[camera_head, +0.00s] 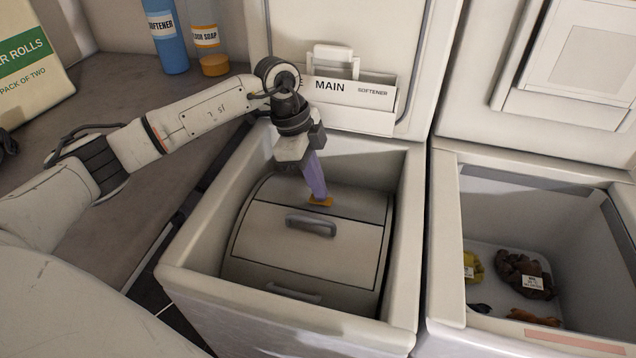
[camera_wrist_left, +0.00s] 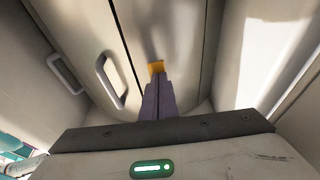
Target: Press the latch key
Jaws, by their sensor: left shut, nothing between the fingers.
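The latch key (camera_head: 320,202) is a small orange tab on the drum's closed flap lid, in the open left toploader. It also shows in the left wrist view (camera_wrist_left: 155,67). My left gripper (camera_head: 320,197) reaches down into the tub, with its purple fingers shut and empty. Its fingertips are at the orange tab and hide part of it; I cannot tell whether they touch it or press it down. The drum (camera_head: 300,245) is pale grey with a grey handle (camera_head: 311,225) in front of the tab. My right gripper is not in view.
The left tub's rim (camera_head: 290,325) surrounds the drum closely. The raised lid with a MAIN and SOFTENER dispenser (camera_head: 345,100) stands behind. The right tub holds dark and yellow bundles (camera_head: 525,275). A blue softener bottle (camera_head: 167,40) and a soap jar (camera_head: 207,45) stand on the counter.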

